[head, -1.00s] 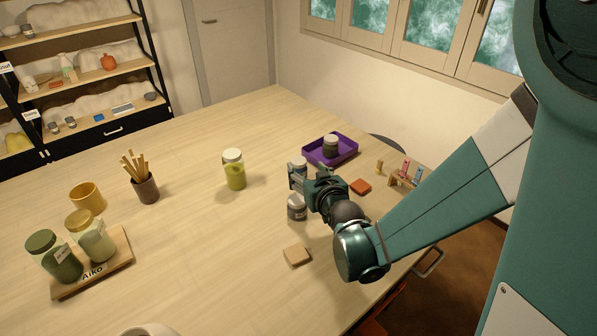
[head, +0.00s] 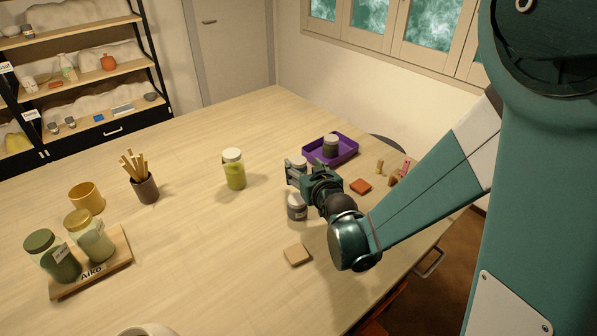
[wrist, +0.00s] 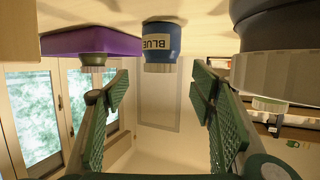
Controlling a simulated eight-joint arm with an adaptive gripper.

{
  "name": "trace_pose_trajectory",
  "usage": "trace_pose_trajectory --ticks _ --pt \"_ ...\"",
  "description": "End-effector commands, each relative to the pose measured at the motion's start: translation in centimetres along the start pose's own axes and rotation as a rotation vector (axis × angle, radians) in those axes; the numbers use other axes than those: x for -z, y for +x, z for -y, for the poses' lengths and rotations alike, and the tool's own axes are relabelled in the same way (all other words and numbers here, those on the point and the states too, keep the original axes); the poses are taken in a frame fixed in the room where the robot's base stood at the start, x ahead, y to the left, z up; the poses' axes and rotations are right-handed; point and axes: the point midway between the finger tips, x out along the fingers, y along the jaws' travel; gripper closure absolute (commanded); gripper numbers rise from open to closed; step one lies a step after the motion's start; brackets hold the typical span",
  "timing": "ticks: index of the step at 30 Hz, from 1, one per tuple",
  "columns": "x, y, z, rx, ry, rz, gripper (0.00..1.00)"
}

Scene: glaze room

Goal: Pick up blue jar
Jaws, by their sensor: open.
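The blue jar shows in the wrist view (wrist: 160,40), with a pale label reading BLUE and a light lid. The wrist view is upside down, with the tabletop along the top. The jar stands ahead of my gripper (wrist: 161,115), between the lines of its two spread fingers and not touching them. In the head view my gripper (head: 291,174) is open and low over the table. The jar (head: 299,162) stands just beyond it, its lower part hidden by the fingers.
A grey-banded jar (head: 297,207) stands close beside my gripper on the near side. A purple tray (head: 345,153) holding a dark jar (head: 330,146) is behind. A yellow-green jar (head: 234,170) stands to the left. A beige block (head: 297,255) lies in front.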

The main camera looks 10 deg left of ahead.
Motion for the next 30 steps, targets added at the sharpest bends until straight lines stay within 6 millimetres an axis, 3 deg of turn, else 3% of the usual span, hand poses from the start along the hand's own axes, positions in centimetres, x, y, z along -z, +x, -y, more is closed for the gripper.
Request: trace_pose_trajectory --ticks 12,30 --pt "0.0 4.1 0.2 0.0 0.001 0.0 0.44" --pt "0.0 4.3 0.1 0.0 0.001 0.0 0.44"
